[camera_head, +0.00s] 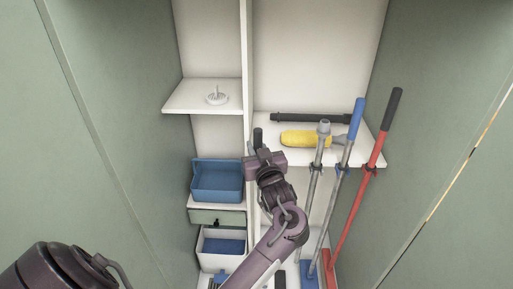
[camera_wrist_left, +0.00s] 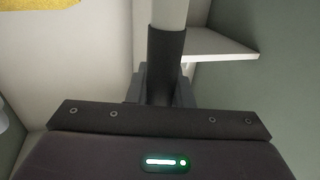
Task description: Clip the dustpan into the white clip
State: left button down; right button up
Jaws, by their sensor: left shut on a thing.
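My left gripper (camera_head: 264,158) is in front of the white upright divider, near the left end of the right-hand shelf. It is shut on a dark upright handle, taken as the dustpan's (camera_head: 258,137), whose top sticks up above the jaws. In the left wrist view the dark grip (camera_wrist_left: 165,60) stands between the fingers of the gripper (camera_wrist_left: 162,88), with a pale pole (camera_wrist_left: 168,12) running out of it. The pan itself is not visible. I cannot make out the white clip. My right gripper is not in view.
A yellow item (camera_head: 305,138) and a black tube (camera_head: 305,118) lie on that shelf. A blue bin (camera_head: 217,180) sits left of the divider (camera_head: 247,60).

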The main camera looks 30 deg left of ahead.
pick_arm(q)
jog(key=shift+w+a, duration=0.1)
jog(key=shift+w, duration=0.05)
jog(key=shift+w+a+b, duration=0.3)
jog(key=shift+w+a, duration=0.25)
jog(key=shift+w, duration=0.35)
jog(key=shift+w+a, duration=0.2)
jog(key=shift+w, duration=0.05)
dwell(0.4)
jog(key=shift+w+a, duration=0.15)
jog(key=shift+w, duration=0.2)
jog(key=shift+w+a+b, duration=0.45)
jog(key=shift+w+b, duration=0.05)
jog(key=shift+w, duration=0.2)
dwell(0.9)
jog(key=c, duration=0.7)
grip_release()
jog(key=shift+s, duration=0.1)
